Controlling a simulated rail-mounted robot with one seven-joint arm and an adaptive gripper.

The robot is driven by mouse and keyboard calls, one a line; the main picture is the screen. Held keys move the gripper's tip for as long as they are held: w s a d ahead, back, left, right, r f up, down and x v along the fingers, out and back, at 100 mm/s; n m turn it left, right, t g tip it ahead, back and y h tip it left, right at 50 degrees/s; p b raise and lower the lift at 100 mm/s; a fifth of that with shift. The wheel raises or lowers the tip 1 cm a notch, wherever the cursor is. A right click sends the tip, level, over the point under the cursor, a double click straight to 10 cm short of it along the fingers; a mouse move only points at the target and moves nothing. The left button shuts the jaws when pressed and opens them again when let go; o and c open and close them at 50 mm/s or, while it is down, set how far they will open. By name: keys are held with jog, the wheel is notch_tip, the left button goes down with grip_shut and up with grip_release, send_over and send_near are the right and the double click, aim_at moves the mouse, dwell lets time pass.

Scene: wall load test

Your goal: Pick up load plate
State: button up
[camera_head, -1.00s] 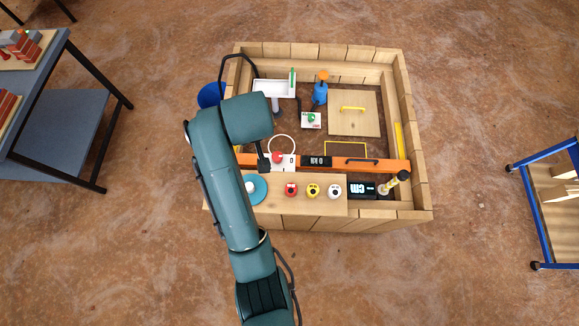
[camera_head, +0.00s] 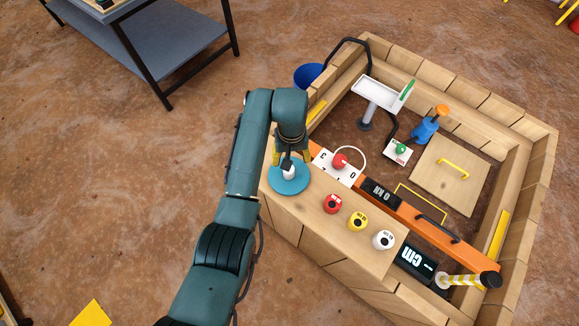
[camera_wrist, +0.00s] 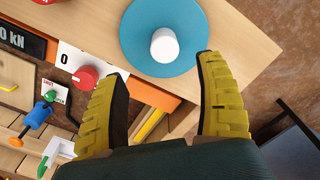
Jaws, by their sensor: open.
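A round blue plate (camera_head: 290,185) with a white upright knob (camera_head: 288,173) lies on the left end of the wooden ledge. I take it as the load plate. My gripper (camera_head: 291,160) is over it, pointing down, with yellow finger pads. In the wrist view, my gripper (camera_wrist: 163,75) is open and empty, its fingers apart. There the white knob (camera_wrist: 164,46) sits just ahead of the gap between the fingertips, and the blue plate (camera_wrist: 142,25) spreads around it. I see no contact with the knob. In the head view my arm hides part of the plate's far side.
Red (camera_head: 333,203), yellow (camera_head: 357,221) and white (camera_head: 382,240) weights stand right of the plate on the ledge. A wooden lid (camera_head: 448,178) with a yellow handle lies inside the box.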

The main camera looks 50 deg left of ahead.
notch_tip(320, 180, down, 5)
jog(key=shift+r+b, duration=0.2)
jog(key=shift+b, duration=0.35)
jog(key=f+b, duration=0.1)
jog(key=f, duration=0.2)
jog(key=f+b, duration=0.1)
jog(key=f, duration=0.1)
jog(key=shift+s+a+f+b, duration=0.15)
jog(key=shift+s+a+b, duration=0.05)
jog(key=shift+s+b, duration=0.15)
jog(key=shift+w, duration=0.1)
grip_shut()
jog(key=shift+r, duration=0.25)
